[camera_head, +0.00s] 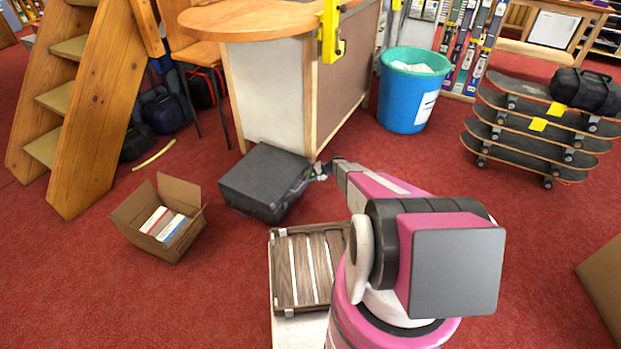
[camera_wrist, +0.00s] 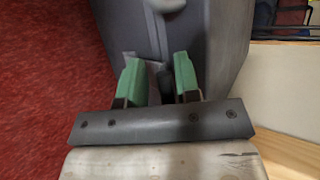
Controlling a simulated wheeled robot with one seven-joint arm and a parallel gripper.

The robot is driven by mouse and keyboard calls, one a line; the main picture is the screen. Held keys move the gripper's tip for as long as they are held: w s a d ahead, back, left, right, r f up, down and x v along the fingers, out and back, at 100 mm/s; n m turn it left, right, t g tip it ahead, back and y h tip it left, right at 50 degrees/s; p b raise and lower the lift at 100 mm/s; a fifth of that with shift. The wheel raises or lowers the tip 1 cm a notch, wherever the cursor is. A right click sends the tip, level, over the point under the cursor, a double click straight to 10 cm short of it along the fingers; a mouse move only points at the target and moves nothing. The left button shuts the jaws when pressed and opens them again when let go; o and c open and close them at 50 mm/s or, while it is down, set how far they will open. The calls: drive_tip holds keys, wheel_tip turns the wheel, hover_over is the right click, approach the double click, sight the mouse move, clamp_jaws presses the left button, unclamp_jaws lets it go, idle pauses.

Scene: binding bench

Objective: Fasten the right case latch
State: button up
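A dark grey hard case (camera_head: 262,180) lies flat and looks shut on the red floor, beside the counter's front corner. My gripper (camera_head: 320,172) is at the right side of the case. In the wrist view the case wall (camera_wrist: 218,40) fills the upper middle, with a seam running up it. My gripper (camera_wrist: 160,82) shows two green fingertips with a gap between them. A small dark piece (camera_wrist: 166,84), perhaps the right latch, shows in that gap; I cannot tell whether the fingers touch it. The latch's position is too unclear to tell.
The wooden counter (camera_head: 340,95) stands close behind the case. An open cardboard box (camera_head: 160,225) with books is at left. A slatted wooden crate (camera_head: 290,262) is in front. A blue bin (camera_head: 405,105) and stacked skateboards (camera_head: 530,135) stand right.

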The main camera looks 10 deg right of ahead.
drive_tip(key=v, duration=1)
drive_tip(key=shift+d+r, duration=0.15)
drive_tip(key=shift+d, duration=0.25)
drive_tip(key=shift+s, duration=0.15)
drive_tip(key=c, duration=0.3)
drive_tip(key=shift+s+r, duration=0.2)
drive_tip(key=shift+s, duration=0.15)
clamp_jaws()
drive_tip(key=s+d+r+m+t+h, duration=0.2)
drive_tip(key=s+d+r+t+h, duration=0.15)
drive_tip(key=s, duration=0.25)
drive_tip(key=w+a+r+x, duration=0.1)
drive_tip(key=x, duration=1.2)
drive_tip(key=shift+r, duration=0.4)
